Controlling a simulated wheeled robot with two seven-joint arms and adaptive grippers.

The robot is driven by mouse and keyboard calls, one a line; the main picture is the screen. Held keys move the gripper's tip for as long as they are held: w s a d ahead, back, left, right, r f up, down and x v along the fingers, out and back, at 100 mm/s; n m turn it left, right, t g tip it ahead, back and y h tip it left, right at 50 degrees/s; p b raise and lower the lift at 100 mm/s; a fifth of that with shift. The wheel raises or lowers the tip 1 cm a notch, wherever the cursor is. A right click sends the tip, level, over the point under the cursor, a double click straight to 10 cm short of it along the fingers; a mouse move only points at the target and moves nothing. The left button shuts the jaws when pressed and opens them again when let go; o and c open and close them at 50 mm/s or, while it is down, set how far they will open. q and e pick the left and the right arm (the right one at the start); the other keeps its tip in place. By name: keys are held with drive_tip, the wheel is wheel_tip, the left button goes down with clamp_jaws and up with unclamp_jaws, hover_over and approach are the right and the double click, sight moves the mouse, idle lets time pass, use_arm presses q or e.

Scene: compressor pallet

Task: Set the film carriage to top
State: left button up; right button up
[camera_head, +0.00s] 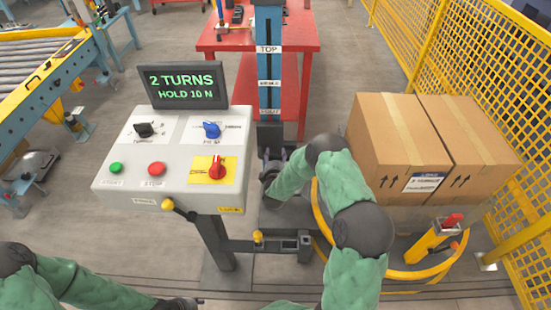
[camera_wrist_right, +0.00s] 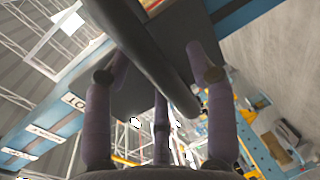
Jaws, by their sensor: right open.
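The blue mast (camera_head: 269,68) stands behind the console, with a TOP label (camera_head: 268,49) high on it and two smaller labels below. A dark carriage (camera_head: 269,136) is low on the mast, just under the lowest label, partly hidden by my right arm. My right gripper (camera_head: 271,168) is at the carriage's near side. In the right wrist view, its open fingers (camera_wrist_right: 158,90) spread around a dark round bar (camera_wrist_right: 150,55) in front of the dark carriage block (camera_wrist_right: 180,50); I cannot tell whether they touch. My left gripper (camera_head: 187,304) is at the bottom edge, its fingers unclear.
A grey console (camera_head: 180,185) with knobs, buttons and a screen (camera_head: 184,86) reading "2 TURNS HOLD 10 N" stands left of the mast. Cardboard boxes (camera_head: 400,135) stand right on a pallet, with a yellow ring (camera_head: 420,273) around it. A yellow fence (camera_head: 450,60) bounds the right.

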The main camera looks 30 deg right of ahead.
clamp_jaws()
drive_tip(key=shift+r, duration=0.1)
wheel_tip(320, 180, up, 25)
drive_tip(key=p, duration=1.7)
drive_tip(key=shift+w+d, duration=0.1)
unclamp_jaws()
